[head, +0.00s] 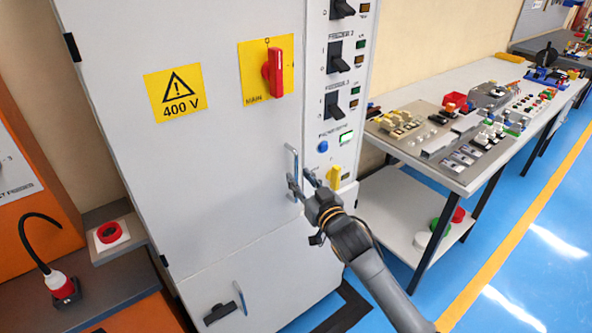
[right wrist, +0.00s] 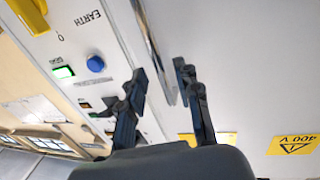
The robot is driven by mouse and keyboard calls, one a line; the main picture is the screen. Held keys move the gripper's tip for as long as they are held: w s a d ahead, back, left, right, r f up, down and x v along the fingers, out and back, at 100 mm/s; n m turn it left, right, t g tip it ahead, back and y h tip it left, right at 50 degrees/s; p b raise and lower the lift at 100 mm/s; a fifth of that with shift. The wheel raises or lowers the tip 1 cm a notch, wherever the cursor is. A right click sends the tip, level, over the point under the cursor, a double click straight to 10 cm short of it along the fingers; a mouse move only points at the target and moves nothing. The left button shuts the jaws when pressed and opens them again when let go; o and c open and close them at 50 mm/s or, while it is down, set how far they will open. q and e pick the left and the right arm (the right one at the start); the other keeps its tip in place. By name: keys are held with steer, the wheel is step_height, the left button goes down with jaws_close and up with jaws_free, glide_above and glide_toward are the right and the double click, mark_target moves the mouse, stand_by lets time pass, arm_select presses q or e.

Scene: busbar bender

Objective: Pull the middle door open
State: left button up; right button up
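The middle door (head: 210,160) is a large pale grey cabinet panel with a 400 V sign and a red main switch. It looks closed. Its upright metal bar handle (head: 292,163) is at its right edge. My right gripper (head: 304,182) is at the lower part of this handle, its fingers apart. In the right wrist view my right gripper (right wrist: 160,75) is open, and the handle (right wrist: 165,50) shows between the two fingers in the picture. I cannot tell whether a finger touches it. My left gripper is not in view.
Right of the door, a switch column carries black switches, a blue button (head: 323,146) and a yellow lever (head: 334,176). A lower door has its own handle (head: 240,298). A bench (head: 470,183) with parts stands at right. Orange equipment with a red button (head: 109,232) is at left.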

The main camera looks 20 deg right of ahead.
mark_target(296, 175)
steer(key=shift+w+a, duration=0.15)
steer(key=shift+w, duration=0.65)
steer(key=shift+w+a, duration=0.1)
steer(key=shift+w, duration=0.65)
jaws_close()
